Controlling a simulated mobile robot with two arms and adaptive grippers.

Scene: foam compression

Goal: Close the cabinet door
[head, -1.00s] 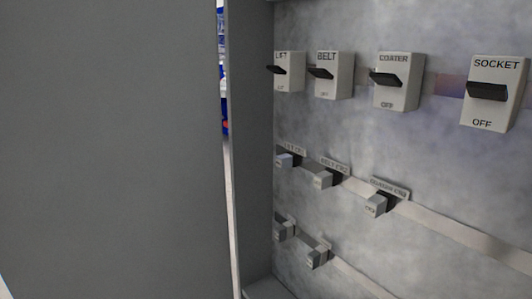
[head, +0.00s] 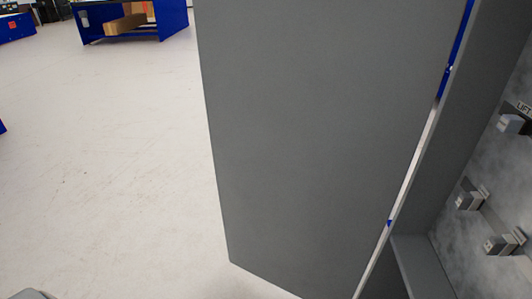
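The grey cabinet door (head: 310,130) stands open in the middle of the head view. A narrow gap shows between its right edge and the cabinet's side wall (head: 455,130). The cabinet interior (head: 475,250) is at the right, with small switch blocks on its mottled back panel. The door's free edge is on the left, over the floor. Neither gripper can be made out. A small grey shape shows at the bottom left edge, too little of it to tell what it is.
Pale floor (head: 110,150) lies open to the left of the door. A blue bench (head: 130,22) with a brown box (head: 138,20) on it stands at the back left. Another blue unit (head: 14,27) is at the far left edge.

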